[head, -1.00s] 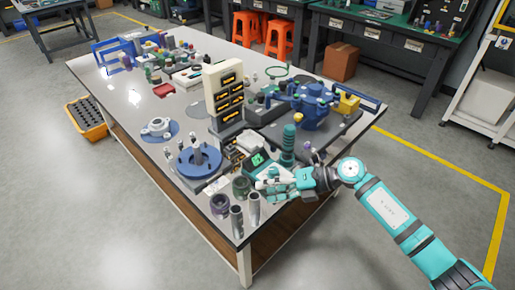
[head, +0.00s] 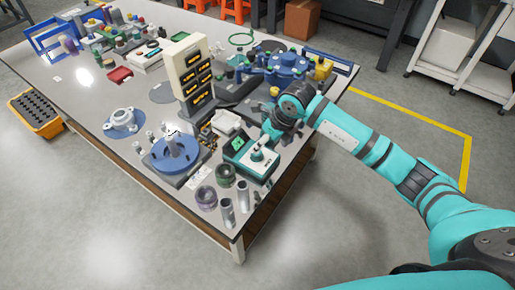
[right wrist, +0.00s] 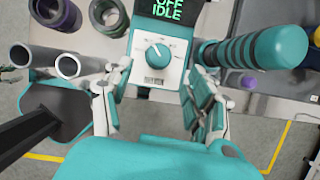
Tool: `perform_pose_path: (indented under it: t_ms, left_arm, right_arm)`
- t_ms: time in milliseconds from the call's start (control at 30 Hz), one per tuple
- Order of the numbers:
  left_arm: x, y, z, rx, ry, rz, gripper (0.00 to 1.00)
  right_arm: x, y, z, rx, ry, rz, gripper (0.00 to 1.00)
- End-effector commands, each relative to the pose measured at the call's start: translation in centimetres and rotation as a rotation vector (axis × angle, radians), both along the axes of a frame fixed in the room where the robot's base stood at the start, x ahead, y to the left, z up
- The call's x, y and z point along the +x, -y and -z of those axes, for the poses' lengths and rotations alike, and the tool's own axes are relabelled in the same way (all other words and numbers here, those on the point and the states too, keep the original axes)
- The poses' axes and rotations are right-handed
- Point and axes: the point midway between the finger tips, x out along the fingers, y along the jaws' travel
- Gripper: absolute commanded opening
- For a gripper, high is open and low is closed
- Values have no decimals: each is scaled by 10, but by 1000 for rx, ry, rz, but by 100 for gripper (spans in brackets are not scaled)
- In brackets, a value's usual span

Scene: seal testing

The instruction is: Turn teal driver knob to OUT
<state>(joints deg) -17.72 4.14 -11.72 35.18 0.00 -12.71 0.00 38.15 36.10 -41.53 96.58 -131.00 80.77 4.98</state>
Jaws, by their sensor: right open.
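The teal driver unit is a small box with a dark screen (right wrist: 168,12) reading "OFF IDLE" in green in the right wrist view. Its round teal knob (right wrist: 157,55) sits on a pale panel below the screen. The knob's mark and the small label under it are too small to read surely. In the head view the unit (head: 249,158) stands near the table's front right edge. A ribbed teal handle (right wrist: 255,48) is right of it in the wrist view. My right gripper (right wrist: 160,82) is open, its fingers to either side of the knob panel, apart from the knob. My left gripper is out of view.
Two metal tubes (right wrist: 68,66) and dark rings (right wrist: 55,12) stand left of the unit in the wrist view. In the head view, a blue round fixture (head: 175,155) and a cream drawer tower (head: 190,80) stand further left. The floor beyond the table edge is clear.

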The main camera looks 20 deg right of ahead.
Motion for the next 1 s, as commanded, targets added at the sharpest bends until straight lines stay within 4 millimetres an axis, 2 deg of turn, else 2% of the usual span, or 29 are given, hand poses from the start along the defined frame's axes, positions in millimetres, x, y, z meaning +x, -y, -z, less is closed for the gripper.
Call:
perform_pose_path:
  t_ms: [133, 300, 500, 767, 800, 1000]
  left_arm:
    - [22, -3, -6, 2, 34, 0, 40]
    - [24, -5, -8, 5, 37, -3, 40]
    - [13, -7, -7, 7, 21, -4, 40]
    - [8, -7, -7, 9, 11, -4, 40]
    - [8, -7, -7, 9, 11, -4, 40]
    - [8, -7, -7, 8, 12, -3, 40]
  right_arm:
    - [10, -8, 30, 2, -4, 1, 58]
    - [19, -13, 54, 1, -2, 1, 58]
    - [24, -15, 68, 0, 0, 0, 58]
    - [24, -16, 70, 0, 1, -1, 58]
    - [24, -16, 70, 1, 1, 0, 56]
    - [24, -16, 69, 1, 1, 0, 30]
